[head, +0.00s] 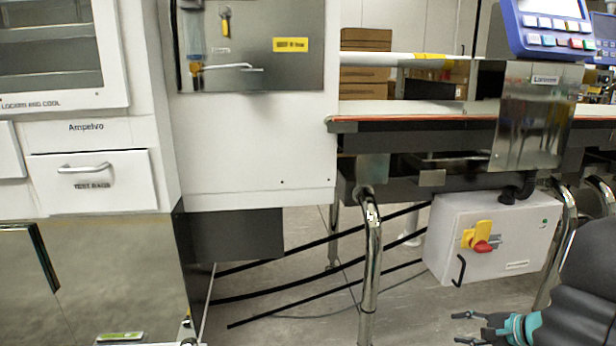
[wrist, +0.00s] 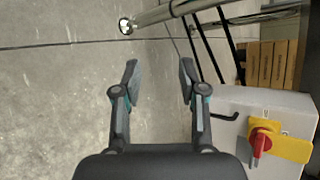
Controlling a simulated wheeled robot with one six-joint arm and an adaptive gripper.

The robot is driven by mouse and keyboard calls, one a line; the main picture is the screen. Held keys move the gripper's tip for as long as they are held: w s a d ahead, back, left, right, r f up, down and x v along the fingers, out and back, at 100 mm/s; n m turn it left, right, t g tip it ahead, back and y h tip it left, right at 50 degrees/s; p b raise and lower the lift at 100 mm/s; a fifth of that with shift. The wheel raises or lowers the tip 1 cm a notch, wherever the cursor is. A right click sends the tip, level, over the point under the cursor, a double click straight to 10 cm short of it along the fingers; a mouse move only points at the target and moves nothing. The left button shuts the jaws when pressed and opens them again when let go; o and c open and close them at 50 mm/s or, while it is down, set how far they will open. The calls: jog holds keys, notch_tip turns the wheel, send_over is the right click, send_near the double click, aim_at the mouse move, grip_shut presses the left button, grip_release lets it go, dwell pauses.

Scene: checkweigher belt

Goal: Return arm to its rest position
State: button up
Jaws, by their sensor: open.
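My gripper (head: 462,328) shows at the lower right of the head view, low down in front of the belt frame. My dark arm comes in from the right edge of the head view.
A white switch box (head: 492,238) with a red and yellow rotary switch (head: 482,238) hangs under the belt, close to my gripper; it also shows in the wrist view (wrist: 268,115). A metal leg (head: 371,265) and black cables (head: 300,292) are left of it. A drawer cabinet (head: 92,182) stands left.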

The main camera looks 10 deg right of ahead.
jog(key=s+a+r+n+g+h+p, duration=0.1)
jog(key=s+a+r+n+p, duration=0.2)
jog(key=s+a+r+n, duration=0.2)
jog(key=s+a+r+n+g+h+p, duration=0.1)
jog(key=s+a+r+n, duration=0.5)
jog(key=a+r, duration=0.6)
jog(key=s+a+r+n+g+h+p, duration=0.2)
jog(key=s+a+r+n+p, duration=0.3)
jog(key=a+r, duration=0.4)
jog(key=a+n+h, duration=0.1)
jog(key=a, duration=0.5)
jog(key=shift+s+a+r, duration=0.15)
jog(key=shift+s+a, duration=0.15)
jog(key=shift+s, duration=0.1)
jog(key=shift+a, duration=0.15)
